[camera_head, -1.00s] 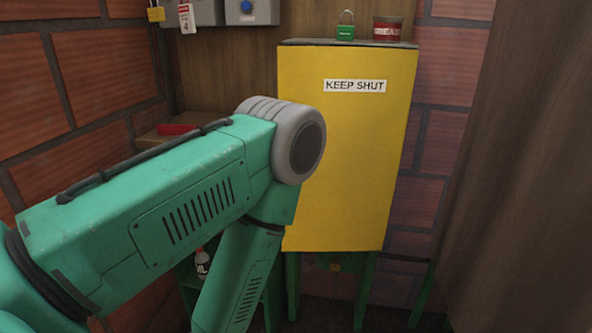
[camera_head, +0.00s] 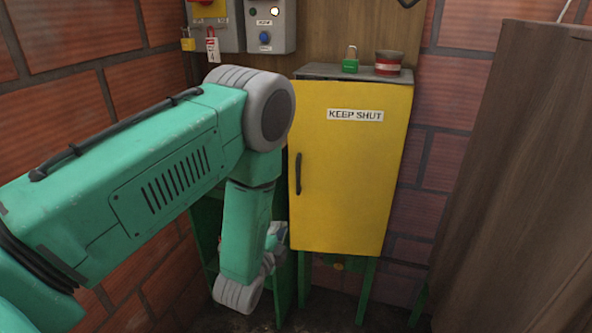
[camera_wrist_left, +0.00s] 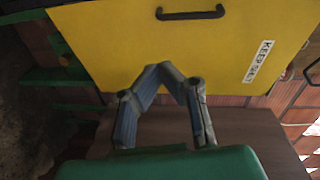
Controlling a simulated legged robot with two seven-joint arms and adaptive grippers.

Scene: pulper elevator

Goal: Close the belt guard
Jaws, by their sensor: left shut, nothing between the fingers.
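The belt guard is a yellow panel (camera_head: 345,200) with a KEEP SHUT label (camera_head: 355,115) and a dark bar handle (camera_head: 298,173) near its left edge. It hangs on the front of a grey-topped box on green legs. Whether a narrow gap stays along its handle edge I cannot tell. My left gripper (camera_head: 277,238) is partly hidden by my arm, low beside the panel's left edge. In the left wrist view the gripper (camera_wrist_left: 163,68) is shut and empty, its tips in front of the yellow panel (camera_wrist_left: 120,45), with the handle (camera_wrist_left: 190,14) beyond. Contact is unclear. My right gripper is out of view.
A green padlock (camera_head: 350,62) and a red tin (camera_head: 388,63) stand on the box top. Control boxes (camera_head: 268,25) hang on the wall behind, with a red tag (camera_head: 212,45). A brown wooden panel (camera_head: 515,170) stands at the right.

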